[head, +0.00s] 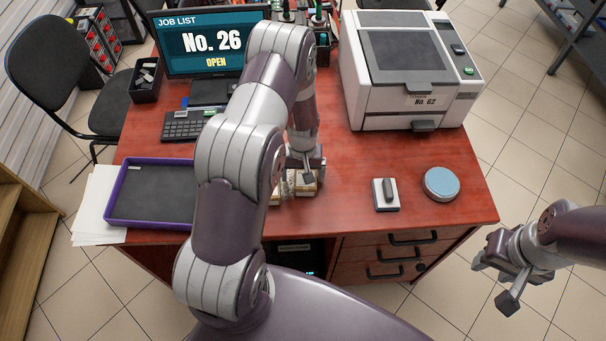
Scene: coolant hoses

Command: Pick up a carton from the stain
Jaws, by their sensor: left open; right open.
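Small pale cartons (305,188) stand near the front middle of the red-brown desk, partly hidden by my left arm and gripper. Another part of this pale group (275,198) shows just left of them, beside my arm. My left gripper (304,178) points down right at the cartons and is open; I cannot tell whether its fingers touch one. I cannot make out a stain; the desk around the cartons is largely covered by my arm. My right gripper (494,283) is open and empty, off the desk's right side above the tiled floor.
A purple-rimmed tray (113,207) lies on the desk's left over white papers (96,215). A grey stamp-like block (385,195) and a round blue-topped tin (441,184) stand to the right. A printer (405,75), monitor (200,45) and keyboard (183,126) are behind. Bare desk lies between cartons and block.

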